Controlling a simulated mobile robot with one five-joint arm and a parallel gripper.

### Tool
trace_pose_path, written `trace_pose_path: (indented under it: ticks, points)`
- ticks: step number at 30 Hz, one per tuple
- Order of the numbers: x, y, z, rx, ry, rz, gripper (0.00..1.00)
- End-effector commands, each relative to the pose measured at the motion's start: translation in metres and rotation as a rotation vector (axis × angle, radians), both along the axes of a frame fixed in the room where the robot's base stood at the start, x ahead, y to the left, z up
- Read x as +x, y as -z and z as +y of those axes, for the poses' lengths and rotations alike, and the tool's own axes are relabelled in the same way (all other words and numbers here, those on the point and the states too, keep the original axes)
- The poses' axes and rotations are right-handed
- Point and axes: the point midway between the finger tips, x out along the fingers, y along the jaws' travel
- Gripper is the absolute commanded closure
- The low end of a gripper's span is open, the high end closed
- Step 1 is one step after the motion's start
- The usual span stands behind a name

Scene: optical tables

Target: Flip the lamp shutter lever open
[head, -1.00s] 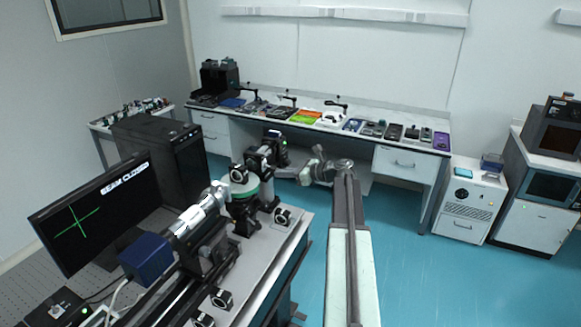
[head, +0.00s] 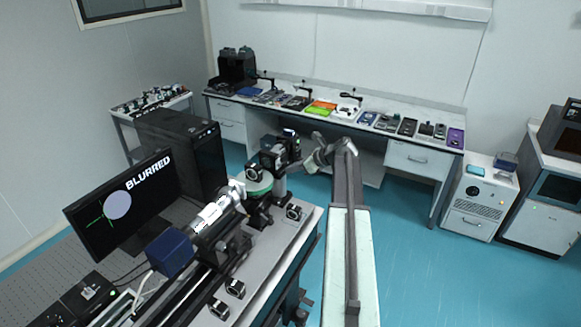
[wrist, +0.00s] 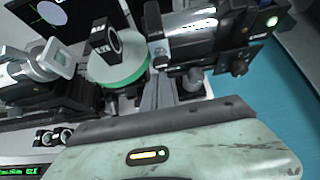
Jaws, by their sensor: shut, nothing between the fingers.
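The lamp (head: 291,143) is a dark housing at the far end of the optical rail, with a small blue light on it. In the wrist view, a dark cylindrical housing with a green light (wrist: 270,21) is at the upper right, likely the lamp. I cannot make out the shutter lever in either view. The monitor (head: 125,205) reads "BLURRED" beside a pale disc and part of a green cross. My gripper (head: 301,166) is small and partly blended with the parts behind it; it is shut and empty, close to the right of the lamp end.
A green-rimmed round stage (head: 258,187) and a silver tube (head: 212,216) stand along the rail. Several black ring mounts, one here (head: 294,212), are on the optical table (head: 270,245). A long bench (head: 375,108) with devices runs behind. Blue floor is open at right.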

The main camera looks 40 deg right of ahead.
Motion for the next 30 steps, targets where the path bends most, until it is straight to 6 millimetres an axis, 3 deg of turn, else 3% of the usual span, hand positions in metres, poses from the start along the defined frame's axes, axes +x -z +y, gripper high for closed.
trace_pose_path:
  ticks: [9,25,30]
  points:
    - [-0.007,-0.009,-0.012,0.0,0.017,-0.001,1.0]
    - [-0.008,-0.018,-0.015,0.002,0.023,-0.006,1.0]
    - [-0.013,-0.031,-0.017,0.003,0.023,-0.007,1.0]
